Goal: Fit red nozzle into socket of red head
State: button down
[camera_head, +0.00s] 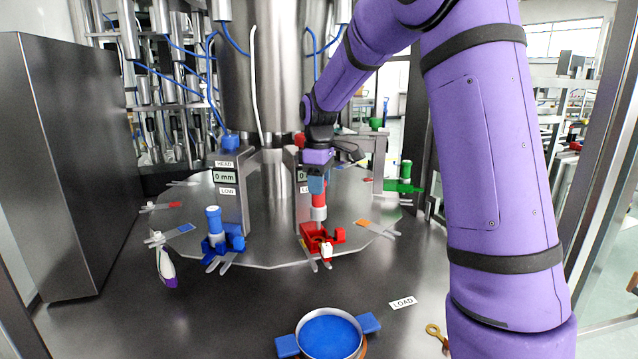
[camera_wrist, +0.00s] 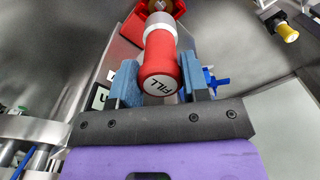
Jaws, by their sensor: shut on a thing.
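My gripper (camera_head: 316,184) is shut on the red nozzle (camera_head: 319,199), with a blue finger on each side of it in the wrist view. The nozzle has a pale grey lower collar and a white end marked "FILL" (camera_wrist: 160,84). It points down, roughly upright, above the red head (camera_head: 314,236). The head is a red block with a white-tipped part at its front, on a disc at centre. In the wrist view the red head (camera_wrist: 132,27) lies just past the nozzle's far end. The nozzle hides the socket, so I cannot tell whether they touch.
A blue head (camera_head: 222,243) with an upright blue nozzle stands to the left. A green head (camera_head: 403,186) with its nozzle is at the right. Grey columns with displays (camera_head: 225,177) rise behind the heads. A blue-filled round dish (camera_head: 330,337) sits in front, near a LOAD label (camera_head: 402,303).

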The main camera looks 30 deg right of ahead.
aim_at(319, 204)
jog(key=shift+f, duration=3.1)
dwell(0.6)
jog(key=c, duration=0.5)
grip_release()
jog(key=shift+r, duration=0.1)
jog(key=shift+r, duration=3.45)
